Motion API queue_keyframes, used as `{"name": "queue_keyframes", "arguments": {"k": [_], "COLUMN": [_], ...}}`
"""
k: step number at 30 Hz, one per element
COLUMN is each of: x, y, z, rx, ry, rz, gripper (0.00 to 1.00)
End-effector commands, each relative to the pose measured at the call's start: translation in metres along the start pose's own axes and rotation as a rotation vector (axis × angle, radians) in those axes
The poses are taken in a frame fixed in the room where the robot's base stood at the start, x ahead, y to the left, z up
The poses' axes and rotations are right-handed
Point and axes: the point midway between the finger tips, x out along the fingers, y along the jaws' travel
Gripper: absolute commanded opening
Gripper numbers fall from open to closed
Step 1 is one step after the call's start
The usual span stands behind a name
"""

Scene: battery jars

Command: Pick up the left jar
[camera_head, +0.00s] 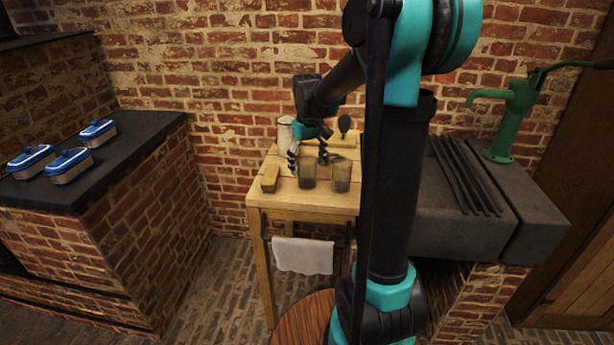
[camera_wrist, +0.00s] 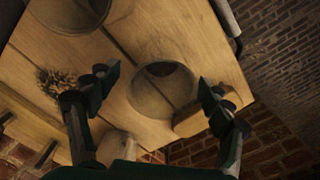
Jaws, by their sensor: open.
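The left jar (camera_head: 307,175) is a dark, see-through cylinder standing upright on a small wooden table (camera_head: 300,199). In the wrist view the left jar (camera_wrist: 163,88) shows its round mouth, lying between my two fingers in the picture. The other jar (camera_head: 341,176) stands just to its right; part of it also shows at the top of the wrist view (camera_wrist: 72,12). My gripper (camera_head: 308,164) is open and empty, pointing down over the table at the left jar, its fingers to either side. I cannot tell whether a finger touches the jar.
A wooden block (camera_head: 269,178) lies left of the jars. A pale canister (camera_head: 285,132) and a dark round object (camera_head: 344,124) stand behind. A bristly tuft (camera_wrist: 55,82) is near one finger. A stone sink (camera_head: 470,215) is at right. A towel (camera_head: 303,256) hangs in front.

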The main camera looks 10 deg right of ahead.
Motion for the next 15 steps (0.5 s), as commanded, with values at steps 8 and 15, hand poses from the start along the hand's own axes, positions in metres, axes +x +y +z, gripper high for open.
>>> {"name": "queue_keyframes", "arguments": {"k": [8, 15], "x": [0.032, 0.034], "y": [-0.002, -0.002], "z": [0.000, 0.000], "rx": [0.000, 0.000], "ry": [0.000, 0.000], "rz": [0.000, 0.000], "gripper": [0.80, 0.80]}}
